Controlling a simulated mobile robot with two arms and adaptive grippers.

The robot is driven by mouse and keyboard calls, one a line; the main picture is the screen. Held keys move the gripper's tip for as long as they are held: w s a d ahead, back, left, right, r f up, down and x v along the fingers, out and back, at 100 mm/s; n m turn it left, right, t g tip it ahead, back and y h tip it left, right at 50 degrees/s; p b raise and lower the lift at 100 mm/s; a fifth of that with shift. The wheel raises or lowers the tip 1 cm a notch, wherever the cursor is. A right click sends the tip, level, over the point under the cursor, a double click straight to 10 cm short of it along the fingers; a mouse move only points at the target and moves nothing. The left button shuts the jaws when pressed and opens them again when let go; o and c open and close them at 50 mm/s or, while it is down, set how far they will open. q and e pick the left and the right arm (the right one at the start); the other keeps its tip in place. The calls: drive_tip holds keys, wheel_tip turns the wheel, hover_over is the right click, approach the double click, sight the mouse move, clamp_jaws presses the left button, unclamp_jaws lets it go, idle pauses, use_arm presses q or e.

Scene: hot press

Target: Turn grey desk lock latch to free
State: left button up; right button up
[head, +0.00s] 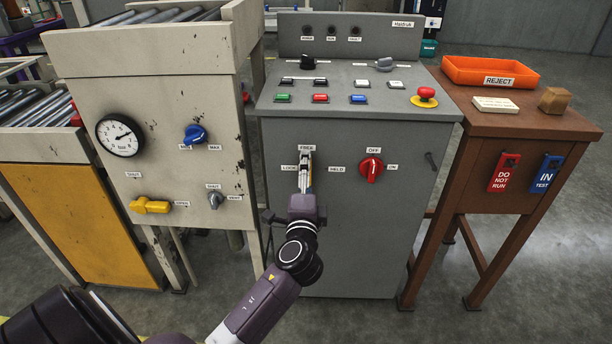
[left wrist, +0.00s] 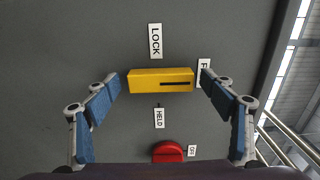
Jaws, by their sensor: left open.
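The lock latch (left wrist: 160,80) is a yellow bar with a dark line on the grey desk (head: 340,250) front. In the left wrist view its long axis points toward the FREE label (left wrist: 203,72), the dark line at that end. The LOCK label (left wrist: 155,41) is above it and the HELD label (left wrist: 159,117) below. My left gripper (head: 305,160) is in front of the latch and mostly hides it in the head view. In the left wrist view the gripper (left wrist: 160,84) is open, one fingertip by each end; contact is unclear. My right gripper is out of view.
A red OFF/ON knob (head: 371,169) is right of the latch; it also shows in the left wrist view (left wrist: 167,152). A pale panel (head: 165,130) with a gauge stands left. A brown table (head: 540,122) with an orange REJECT tray (head: 452,69) stands right.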

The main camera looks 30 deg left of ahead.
use_arm(q)
drive_tip(key=v, duration=1.2)
